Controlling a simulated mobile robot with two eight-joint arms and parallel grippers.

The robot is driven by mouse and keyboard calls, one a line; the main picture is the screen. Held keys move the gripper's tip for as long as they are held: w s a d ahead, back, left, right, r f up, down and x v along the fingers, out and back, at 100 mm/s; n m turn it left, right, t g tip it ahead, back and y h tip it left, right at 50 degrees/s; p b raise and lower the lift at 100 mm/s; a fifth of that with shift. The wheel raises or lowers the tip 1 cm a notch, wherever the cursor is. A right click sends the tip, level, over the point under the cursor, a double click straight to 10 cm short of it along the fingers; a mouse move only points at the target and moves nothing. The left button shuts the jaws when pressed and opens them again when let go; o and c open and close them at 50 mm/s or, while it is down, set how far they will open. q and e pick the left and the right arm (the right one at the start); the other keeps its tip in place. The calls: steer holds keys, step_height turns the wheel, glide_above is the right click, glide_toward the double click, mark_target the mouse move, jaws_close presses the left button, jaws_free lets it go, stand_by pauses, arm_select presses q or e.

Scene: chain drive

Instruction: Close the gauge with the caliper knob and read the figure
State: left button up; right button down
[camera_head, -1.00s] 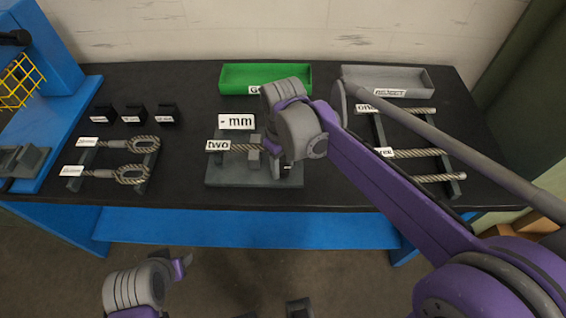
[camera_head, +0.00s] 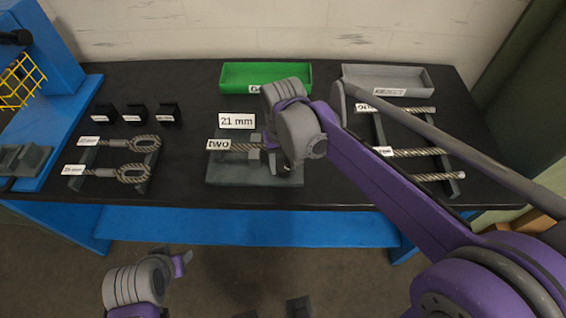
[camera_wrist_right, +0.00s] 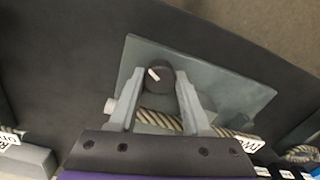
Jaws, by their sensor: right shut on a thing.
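The gauge (camera_head: 225,174) is a grey plate on the bench with upright jaws, and its white display (camera_head: 237,121) reads "21 mm". A rope piece (camera_head: 245,147) with the tag "two" lies across it, between the jaws as far as I can see. In the right wrist view the black caliper knob (camera_wrist_right: 158,76) with a white pointer mark sits between the fingertips of my right gripper (camera_wrist_right: 158,92), which is shut on it. In the head view my right wrist hides the knob. Dark pieces at the bottom edge may be my left gripper (camera_head: 299,306); its jaw state is unclear.
Behind the gauge are a green tray (camera_head: 230,86) and a grey tray (camera_head: 420,76). A rack with several tagged ropes (camera_head: 420,153) is on the right. Two looped ropes (camera_head: 128,173) lie on the left, with three small black blocks (camera_head: 135,112) behind them.

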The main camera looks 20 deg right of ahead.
mark_target(283, 167)
stand_by(0.3)
steer(key=shift+c, duration=1.8)
jaws_free()
steer(key=shift+r, duration=0.1)
step_height(283, 167, up, 11)
steer(key=shift+p, duration=0.45)
steer(key=shift+f, duration=0.2)
steer(key=s+d+f+t+p, duration=0.1)
steer(key=s+d+f+t, duration=0.4)
steer(key=s+f, duration=0.7)
steer(key=shift+s+d+f+p, duration=0.3)
steer(key=shift+s+d, duration=0.35)
steer(key=shift+s, duration=0.6)
